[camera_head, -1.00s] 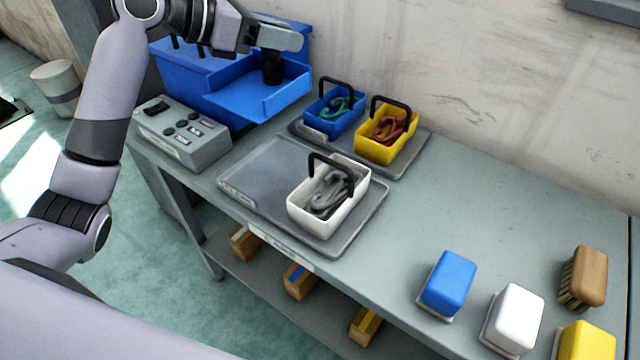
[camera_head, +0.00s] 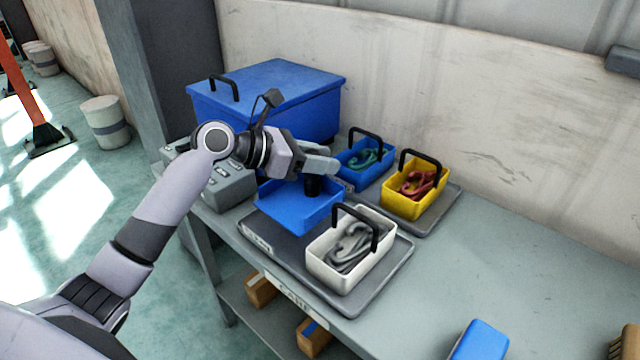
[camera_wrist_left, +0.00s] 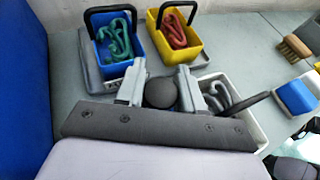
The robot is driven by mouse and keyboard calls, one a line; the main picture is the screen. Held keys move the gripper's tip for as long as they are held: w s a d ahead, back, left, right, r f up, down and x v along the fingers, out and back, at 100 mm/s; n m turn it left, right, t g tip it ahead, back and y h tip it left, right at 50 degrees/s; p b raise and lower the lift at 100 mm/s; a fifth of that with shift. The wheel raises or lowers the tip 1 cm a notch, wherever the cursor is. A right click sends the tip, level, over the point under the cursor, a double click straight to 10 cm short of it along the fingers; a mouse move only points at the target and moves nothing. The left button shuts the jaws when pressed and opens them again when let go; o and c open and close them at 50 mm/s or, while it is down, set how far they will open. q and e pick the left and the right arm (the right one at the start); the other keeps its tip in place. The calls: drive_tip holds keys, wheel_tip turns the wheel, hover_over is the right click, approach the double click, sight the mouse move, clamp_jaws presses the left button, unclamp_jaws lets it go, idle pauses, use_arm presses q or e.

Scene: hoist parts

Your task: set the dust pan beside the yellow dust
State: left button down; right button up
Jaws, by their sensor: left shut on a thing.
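My left gripper (camera_head: 322,172) is shut on the black upright handle of a blue dust pan (camera_head: 298,208). The pan appears held in front of the blue box, above the back left of the grey tray (camera_head: 385,290). In the left wrist view, the round dark handle end (camera_wrist_left: 160,93) shows between the two fingers (camera_wrist_left: 168,92). No yellow dust can be made out now. A yellow bin (camera_head: 405,207) with red hooks stands at the back, and shows in the left wrist view (camera_wrist_left: 178,52).
A white bin (camera_head: 335,272) with grey hooks stands right of the pan. A blue bin (camera_head: 352,172) stands beside the yellow one. A blue box (camera_head: 270,90) and grey control box (camera_head: 232,185) are near the arm.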

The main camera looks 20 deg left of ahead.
sight(320, 181)
use_arm(q)
wheel_tip(320, 181, down, 5)
drive_tip(key=shift+b, duration=0.45)
drive_tip(key=c, duration=0.7)
unclamp_jaws()
